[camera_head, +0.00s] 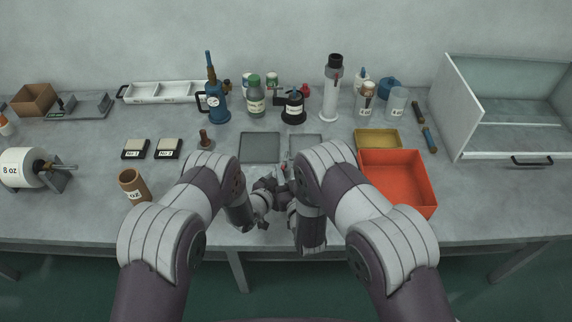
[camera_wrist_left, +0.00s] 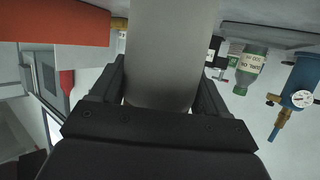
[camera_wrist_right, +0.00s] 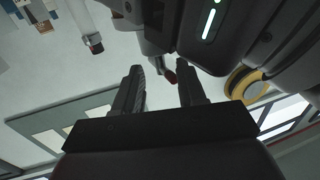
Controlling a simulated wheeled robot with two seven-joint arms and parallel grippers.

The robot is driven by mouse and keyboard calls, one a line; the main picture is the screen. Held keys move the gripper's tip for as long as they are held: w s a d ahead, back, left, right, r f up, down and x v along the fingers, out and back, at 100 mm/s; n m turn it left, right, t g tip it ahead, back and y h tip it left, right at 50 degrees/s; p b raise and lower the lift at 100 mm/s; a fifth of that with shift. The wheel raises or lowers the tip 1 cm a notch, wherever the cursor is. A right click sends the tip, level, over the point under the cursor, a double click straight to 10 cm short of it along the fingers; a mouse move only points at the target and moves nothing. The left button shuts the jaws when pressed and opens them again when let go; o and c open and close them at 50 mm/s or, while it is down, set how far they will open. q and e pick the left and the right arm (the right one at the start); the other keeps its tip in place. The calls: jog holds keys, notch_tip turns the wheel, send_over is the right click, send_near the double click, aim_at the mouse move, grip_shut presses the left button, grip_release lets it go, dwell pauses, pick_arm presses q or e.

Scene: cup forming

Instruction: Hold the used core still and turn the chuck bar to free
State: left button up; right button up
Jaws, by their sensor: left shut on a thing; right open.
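My left gripper (camera_wrist_left: 163,82) is shut on a wide, plain grey cylinder (camera_wrist_left: 172,45), which looks like the used core. The cylinder fills the gap between its fingers. In the head view the two grippers are close together at the front middle of the bench, and my arms hide most of the core and chuck.
A red-orange bin (camera_head: 398,180) stands right of my right arm, with a yellow tray (camera_head: 378,139) behind it. A brown cup (camera_head: 133,186) and a roll marked 8 oz (camera_head: 20,168) stand at left.

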jog(key=shift+x, duration=1.2)
grip_shut()
grip_release()
jog(key=v, duration=1.2)
jog(key=shift+s, duration=0.1)
